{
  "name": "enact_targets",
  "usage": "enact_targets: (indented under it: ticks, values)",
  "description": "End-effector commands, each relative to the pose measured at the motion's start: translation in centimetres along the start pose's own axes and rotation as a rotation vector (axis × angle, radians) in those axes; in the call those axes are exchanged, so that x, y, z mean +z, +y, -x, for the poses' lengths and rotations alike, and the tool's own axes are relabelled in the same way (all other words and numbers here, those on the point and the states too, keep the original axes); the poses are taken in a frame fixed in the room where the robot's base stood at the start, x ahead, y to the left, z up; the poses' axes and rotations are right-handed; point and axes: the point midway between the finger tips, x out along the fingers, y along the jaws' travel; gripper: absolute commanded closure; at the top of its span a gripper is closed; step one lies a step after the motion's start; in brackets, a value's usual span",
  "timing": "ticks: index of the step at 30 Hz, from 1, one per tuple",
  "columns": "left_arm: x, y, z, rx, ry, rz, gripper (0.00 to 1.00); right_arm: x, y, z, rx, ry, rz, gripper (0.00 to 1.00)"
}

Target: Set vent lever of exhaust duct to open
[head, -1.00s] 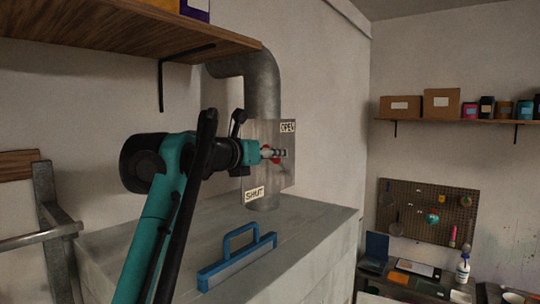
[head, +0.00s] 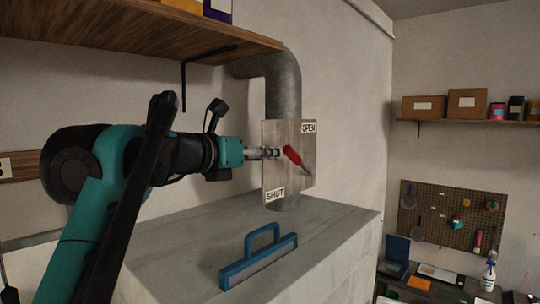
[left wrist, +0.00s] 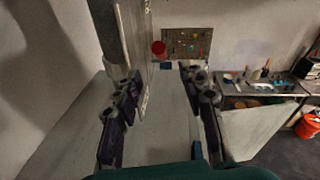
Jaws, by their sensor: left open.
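The exhaust duct (head: 284,85) is a grey pipe that bends down behind a metal plate (head: 275,175). The plate has an OPEN label (head: 308,127) at upper right and a SHUT label (head: 275,195) at lower left. The vent lever (head: 292,155) has a red grip slanting up and left from a thin grey rod, and its grip points at neither label. My left gripper (head: 272,153) is just left of the red grip, apart from it. In the left wrist view, the open fingers (left wrist: 162,78) are empty and the red grip (left wrist: 159,48) shows beyond them.
A blue-handled tool (head: 258,262) lies on the pale block top (head: 345,215) below the plate. A wooden shelf (head: 130,30) overhangs my left arm, with a black bracket. A pegboard (head: 450,215) and a cluttered bench are at right.

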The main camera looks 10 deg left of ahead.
Motion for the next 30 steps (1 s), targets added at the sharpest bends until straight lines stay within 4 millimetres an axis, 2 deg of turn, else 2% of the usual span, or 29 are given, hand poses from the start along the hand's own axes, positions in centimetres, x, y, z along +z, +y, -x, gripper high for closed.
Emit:
enact_targets:
  ticks: [8, 15, 20, 30]
  values:
    - [0.0, 0.0, 0.0, -0.001, -0.002, 0.0, 0.59, 0.0, 0.0, -0.1, 0.0, 0.0, 0.0, 0.6]
    - [-1.7, 0.0, -4.0, -0.003, -0.118, 0.001, 0.59, 1.7, 0.0, -2.4, 0.0, 0.0, 0.0, 0.6]
    - [-1.0, 0.0, -5.4, 0.0, -0.127, 0.0, 0.59, 1.2, 0.0, -1.7, 0.0, 0.0, 0.0, 0.6]
    - [-0.3, 0.0, -10.6, -0.001, -0.126, 0.001, 0.59, 0.1, 0.0, -0.2, 0.0, 0.0, 0.0, 0.6]
